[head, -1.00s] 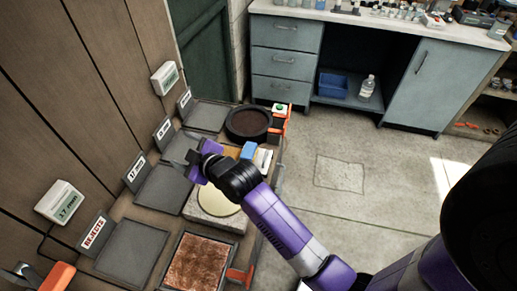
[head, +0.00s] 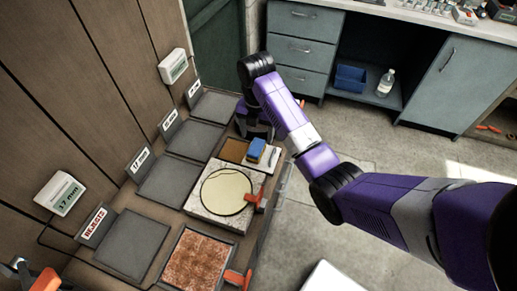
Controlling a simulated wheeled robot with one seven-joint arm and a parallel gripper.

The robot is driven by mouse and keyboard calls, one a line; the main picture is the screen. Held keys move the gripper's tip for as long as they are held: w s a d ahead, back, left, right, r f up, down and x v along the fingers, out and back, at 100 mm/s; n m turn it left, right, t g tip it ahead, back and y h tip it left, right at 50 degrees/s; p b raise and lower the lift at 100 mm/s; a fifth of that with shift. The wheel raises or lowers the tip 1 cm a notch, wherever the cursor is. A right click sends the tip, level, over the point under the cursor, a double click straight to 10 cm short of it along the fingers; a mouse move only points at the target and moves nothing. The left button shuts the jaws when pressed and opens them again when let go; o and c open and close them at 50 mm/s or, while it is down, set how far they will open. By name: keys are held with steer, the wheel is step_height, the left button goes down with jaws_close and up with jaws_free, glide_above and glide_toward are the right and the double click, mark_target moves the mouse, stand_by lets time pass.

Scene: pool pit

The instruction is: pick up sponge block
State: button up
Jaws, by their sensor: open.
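The sponge block (head: 256,149) is blue on top with a yellow side. It rests upright on the bench just behind the round pale disc, beside a brown pad and a small white item. My gripper (head: 255,126) is open and close behind the sponge block, at the far end of the bench. It appears apart from the block, though the gap is hard to judge.
A rusty brown tray (head: 198,262) is in front. Several grey trays line the left, one by a REJECTS sign (head: 95,222). Open floor lies right.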

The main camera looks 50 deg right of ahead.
mark_target(256, 147)
steer(key=f, duration=0.5)
steer(key=f+p, duration=0.1)
steer(key=f, duration=0.1)
steer(key=shift+s+a+f, duration=0.1)
steer(key=shift+a+f, duration=0.15)
steer(key=shift+a, duration=0.15)
steer(key=shift+c, duration=0.2)
jaws_close()
